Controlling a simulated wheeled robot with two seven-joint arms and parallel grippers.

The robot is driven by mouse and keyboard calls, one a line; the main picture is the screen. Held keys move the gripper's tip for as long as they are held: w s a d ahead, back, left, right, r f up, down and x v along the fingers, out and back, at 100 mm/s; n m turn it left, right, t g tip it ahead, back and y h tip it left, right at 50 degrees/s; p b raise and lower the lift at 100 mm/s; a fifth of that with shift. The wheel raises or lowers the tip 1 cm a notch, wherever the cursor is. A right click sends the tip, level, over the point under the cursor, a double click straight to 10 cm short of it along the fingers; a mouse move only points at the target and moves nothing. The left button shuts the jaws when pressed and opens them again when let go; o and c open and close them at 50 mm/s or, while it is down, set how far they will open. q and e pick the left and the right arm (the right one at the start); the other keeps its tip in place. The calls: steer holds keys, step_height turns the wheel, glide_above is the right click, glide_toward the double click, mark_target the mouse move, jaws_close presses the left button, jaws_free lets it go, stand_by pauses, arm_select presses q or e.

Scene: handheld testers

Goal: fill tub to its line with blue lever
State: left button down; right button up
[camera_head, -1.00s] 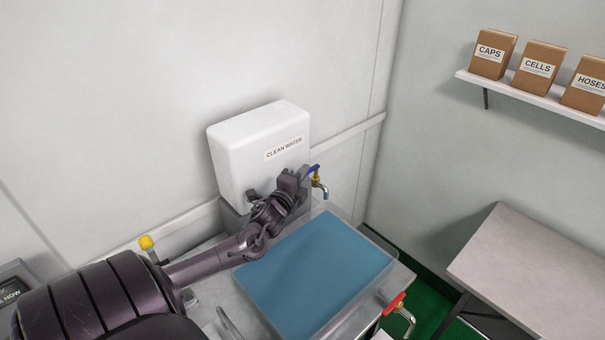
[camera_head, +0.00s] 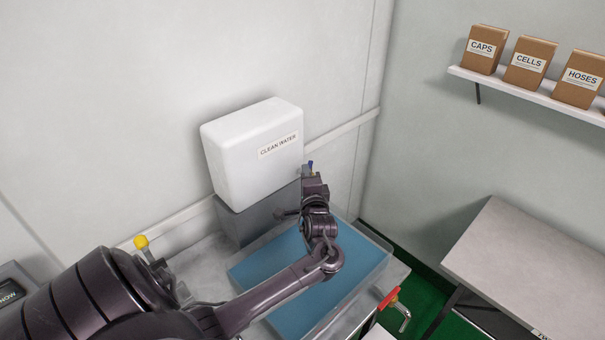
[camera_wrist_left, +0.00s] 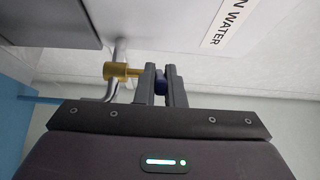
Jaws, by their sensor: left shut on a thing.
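The clear tub (camera_head: 376,268) stands below the white clean water tank (camera_head: 225,155) and holds a broad sheet of blue water (camera_head: 262,274). I cannot make out its line. My left gripper (camera_head: 312,174) reaches over the tub to the tap at the tank's lower right. It is shut on the blue lever (camera_head: 310,164), which shows as a dark blue piece (camera_wrist_left: 160,87) between the fingers in the left wrist view. The brass tap body (camera_wrist_left: 120,71) is beside the fingers there. I cannot tell whether water is running. My right gripper is not in view.
A tap with a red lever (camera_head: 388,297) sticks out at the tub's front right. A yellow knob (camera_head: 141,242) stands at the left. A shelf (camera_head: 540,92) with cardboard boxes and a bare grey bench (camera_head: 530,255) are at the right.

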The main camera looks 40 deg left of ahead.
arm_select(q)
steer(key=shift+w+d+f+n+g+y, duration=0.1)
steer(key=shift+w+d+n+g+y, duration=0.1)
steer(key=shift+n+g+y, duration=0.4)
steer(key=shift+w+d+n+g+y, duration=0.1)
steer(key=shift+d+n+g+y, duration=0.2)
steer(key=shift+g, duration=0.4)
steer(key=shift+a, duration=0.1)
steer(key=c, duration=1.5)
jaws_free()
steer(key=b+v, duration=0.1)
steer(key=v, duration=0.6)
steer(key=shift+s+d+b, duration=0.2)
steer(key=shift+d+b, duration=0.1)
steer(key=shift+d, duration=0.05)
